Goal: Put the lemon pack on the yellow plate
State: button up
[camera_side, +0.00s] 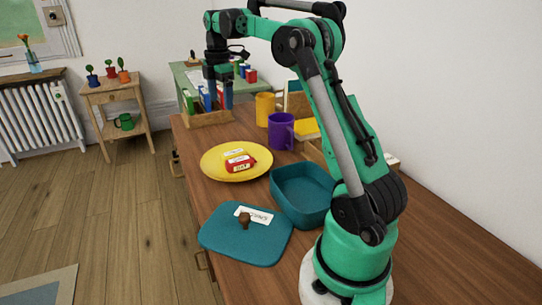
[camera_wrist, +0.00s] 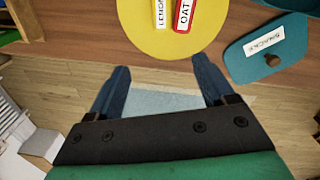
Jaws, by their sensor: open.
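The lemon pack (camera_wrist: 160,14), narrow and yellow with a white label reading LEMON, lies on the yellow plate (camera_wrist: 140,35) in the wrist view. Its far end is cut off by the frame edge. In the side view the lemon pack (camera_side: 234,153) shows mostly as a white label on the round plate (camera_side: 213,164), beside a red pack. My gripper (camera_side: 218,102) is raised beyond the plate, near a wooden rack.
The red pack (camera_wrist: 185,15), labelled OAT, shares the plate. A teal lid (camera_side: 225,242) with a brown knob and an open teal box (camera_side: 303,190) lie nearer me. Purple (camera_side: 281,133) and yellow (camera_side: 264,108) mugs stand to the right. The wooden rack (camera_side: 212,119) holds packs.

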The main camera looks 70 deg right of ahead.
jog(key=s+a+r+m+t, duration=0.1)
jog(key=a+m+t, duration=0.15)
jog(key=a, duration=0.55)
jog(key=s+a+r+m+t, duration=0.1)
jog(key=a+m, duration=0.3)
jog(key=a, duration=0.3)
jog(key=s+a+f+m+t, duration=0.3)
jog(key=s+a+f+m, duration=0.3)
jog(key=a, duration=0.5)
jog(key=shift+s, duration=0.55)
